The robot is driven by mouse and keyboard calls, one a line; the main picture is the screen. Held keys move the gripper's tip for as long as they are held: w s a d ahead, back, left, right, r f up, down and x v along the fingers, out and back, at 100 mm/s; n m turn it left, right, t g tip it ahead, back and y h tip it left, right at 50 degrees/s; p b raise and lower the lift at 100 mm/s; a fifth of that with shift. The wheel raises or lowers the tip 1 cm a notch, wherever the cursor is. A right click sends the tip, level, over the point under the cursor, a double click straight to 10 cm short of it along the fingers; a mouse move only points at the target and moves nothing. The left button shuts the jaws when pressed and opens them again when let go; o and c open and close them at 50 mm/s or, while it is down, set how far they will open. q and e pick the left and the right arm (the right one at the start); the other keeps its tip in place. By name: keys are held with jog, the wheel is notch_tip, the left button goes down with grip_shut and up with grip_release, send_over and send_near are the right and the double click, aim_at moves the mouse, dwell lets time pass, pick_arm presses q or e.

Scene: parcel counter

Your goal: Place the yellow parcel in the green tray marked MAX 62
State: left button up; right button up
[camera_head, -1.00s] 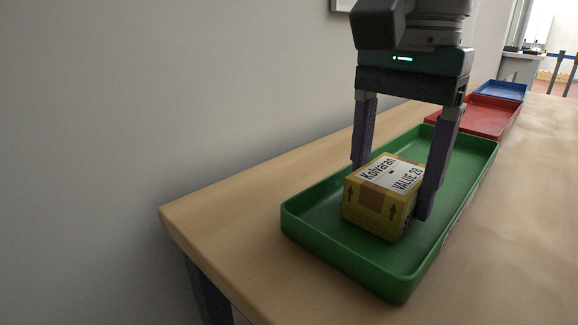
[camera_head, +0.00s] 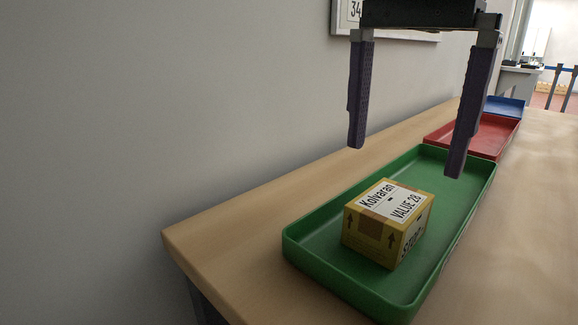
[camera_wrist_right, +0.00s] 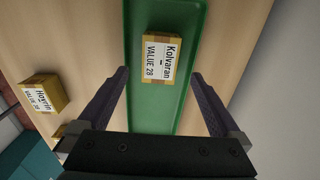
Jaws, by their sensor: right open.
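The yellow parcel (camera_head: 388,222), labelled Kolvaran, VALUE 28, rests inside the green tray (camera_head: 322,212), in its near half. It also shows in the right wrist view (camera_wrist_right: 160,58), lying in the green tray (camera_wrist_right: 150,118). My right gripper (camera_head: 408,163) is open and empty, above and apart from the parcel. Its two fingers also show in the right wrist view (camera_wrist_right: 158,70), spread wide on either side of the tray. The tray's MAX marking cannot be read in these views. My left gripper is not in view.
A red tray (camera_head: 478,134) and a blue tray (camera_head: 505,106) stand farther along the wooden counter (camera_head: 215,232). Another yellow parcel (camera_wrist_right: 45,94), labelled in part Hoxrin, sits on the counter in the right wrist view. A grey wall (camera_head: 130,120) borders the counter's left side.

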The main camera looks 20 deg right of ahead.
aim_at(391, 201)
jog(key=shift+r, duration=2.35)
jog(key=shift+a, duration=0.1)
